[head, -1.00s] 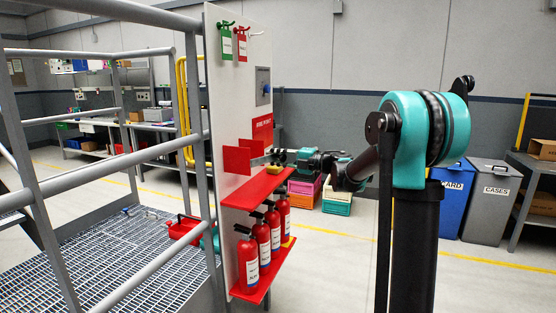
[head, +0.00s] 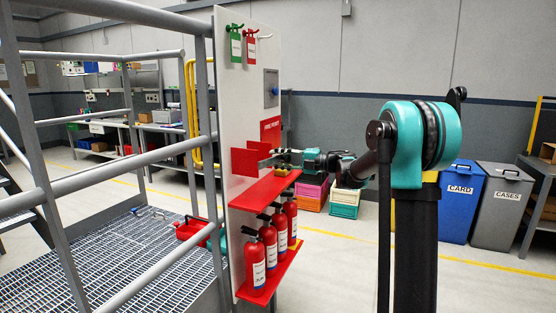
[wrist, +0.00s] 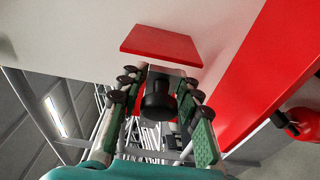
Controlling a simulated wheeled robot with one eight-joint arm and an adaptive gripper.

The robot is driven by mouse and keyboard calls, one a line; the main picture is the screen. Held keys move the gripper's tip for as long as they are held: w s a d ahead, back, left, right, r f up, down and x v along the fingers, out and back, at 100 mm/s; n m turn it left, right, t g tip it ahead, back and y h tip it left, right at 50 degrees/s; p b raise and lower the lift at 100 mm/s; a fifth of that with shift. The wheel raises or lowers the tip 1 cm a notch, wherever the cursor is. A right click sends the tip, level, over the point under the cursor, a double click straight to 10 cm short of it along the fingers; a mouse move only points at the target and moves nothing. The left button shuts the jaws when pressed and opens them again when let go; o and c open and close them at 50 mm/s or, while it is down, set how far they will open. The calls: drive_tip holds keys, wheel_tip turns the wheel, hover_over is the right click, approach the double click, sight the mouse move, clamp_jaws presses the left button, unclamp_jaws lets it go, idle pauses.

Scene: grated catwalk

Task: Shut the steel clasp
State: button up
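A steel plate with a round black knob (wrist: 158,105) shows in the wrist view, below a red flap on the white board; I take it for the steel clasp. In the head view a small grey strip (head: 266,160) shows between the red panels and my gripper. My gripper (head: 284,158) is level with it, just above the red shelf. In the wrist view my gripper (wrist: 157,88) is open, one green-padded finger on each side of the knob, with gaps that look clear. Whether the clasp is shut or open I cannot tell.
The white board (head: 246,100) carries tags and a grey box with a blue knob (head: 271,87). The red shelf (head: 265,188) lies close below my gripper. Several fire extinguishers (head: 268,240) stand on the lower shelf. Grey railings (head: 130,165) stand to the left.

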drive_tip(key=shift+o, duration=0.4)
drive_tip(key=shift+d, duration=0.1)
drive_tip(key=v, duration=1.2)
drive_tip(key=shift+c, duration=0.6)
